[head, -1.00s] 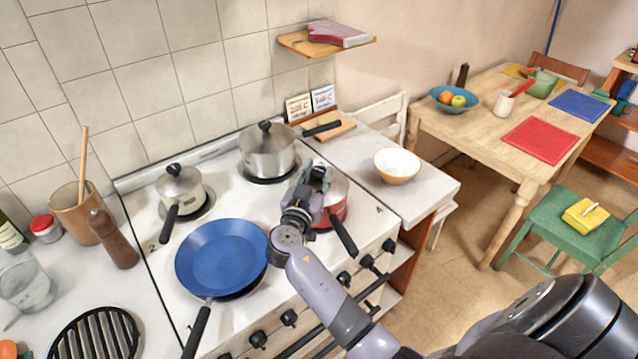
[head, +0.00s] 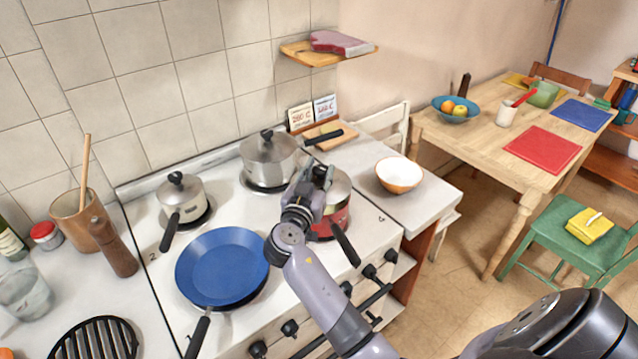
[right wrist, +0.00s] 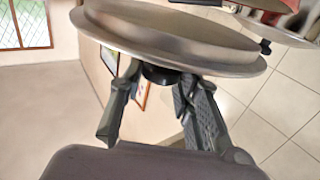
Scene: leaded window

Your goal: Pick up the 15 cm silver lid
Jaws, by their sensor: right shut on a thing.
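A silver lid (head: 341,184) is at the red saucepan (head: 341,218) on the front right of the stove, partly hidden behind my right gripper. My right gripper (head: 312,176) is shut on the lid's dark knob. In the right wrist view the lid (right wrist: 180,40) fills the top, with the knob (right wrist: 160,75) between the fingers. I cannot tell clearly whether the rim still touches the saucepan. My left gripper is not in view.
A small pot with a silver lid (head: 178,186) stands at the stove's left, and a larger lidded pot (head: 270,160) behind. A blue pan (head: 222,265) sits front left. A bowl (head: 399,175) is on the counter to the right, with bare counter around it.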

